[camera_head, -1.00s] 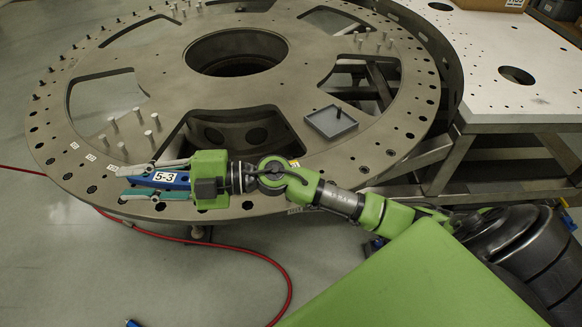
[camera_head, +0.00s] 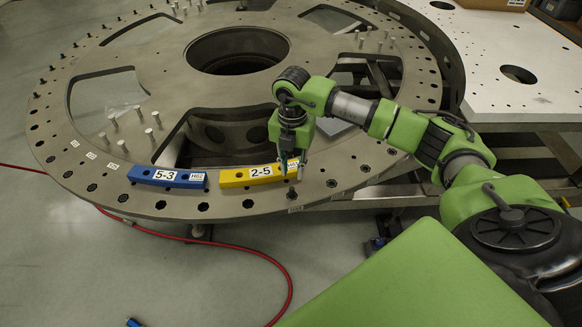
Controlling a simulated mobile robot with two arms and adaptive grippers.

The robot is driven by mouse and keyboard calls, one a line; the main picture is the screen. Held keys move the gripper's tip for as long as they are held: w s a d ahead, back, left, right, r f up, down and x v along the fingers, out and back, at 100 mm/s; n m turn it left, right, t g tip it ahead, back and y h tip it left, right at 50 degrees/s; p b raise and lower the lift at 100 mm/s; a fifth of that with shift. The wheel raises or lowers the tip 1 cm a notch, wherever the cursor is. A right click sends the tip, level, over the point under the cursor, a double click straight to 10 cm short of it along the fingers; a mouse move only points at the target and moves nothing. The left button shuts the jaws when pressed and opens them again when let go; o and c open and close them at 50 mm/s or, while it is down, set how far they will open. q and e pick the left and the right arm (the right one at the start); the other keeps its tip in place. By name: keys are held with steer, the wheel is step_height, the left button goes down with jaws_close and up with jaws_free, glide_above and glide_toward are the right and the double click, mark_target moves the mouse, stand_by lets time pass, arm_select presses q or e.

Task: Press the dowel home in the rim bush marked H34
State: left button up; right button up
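The grey turret plate (camera_head: 100,185) carries a rim with many holes and bushes. A yellow bar marked 2-5 (camera_head: 235,178) lies on the near rim, with a small label at its right end. A blue bar marked 5-3 (camera_head: 145,173) lies left of it. My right gripper (camera_head: 292,172) points down at the yellow bar's right end, its fingers overlapping that end in view. Its finger gap and anything between the fingers are unclear. No H34 mark is readable. My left gripper is out of view.
A grey tray (camera_head: 335,127) on the plate is partly hidden behind my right arm. Several upright pins (camera_head: 149,134) stand at the plate's left. A white-topped table (camera_head: 490,95) is at the right. A red hose (camera_head: 240,250) lies on the floor.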

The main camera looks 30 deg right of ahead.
mark_target(292, 188)
step_height(292, 188, down, 7)
steer(key=b, duration=0.4)
steer(key=shift+f+b, duration=0.2)
steer(key=shift+b, duration=0.2)
jaws_close()
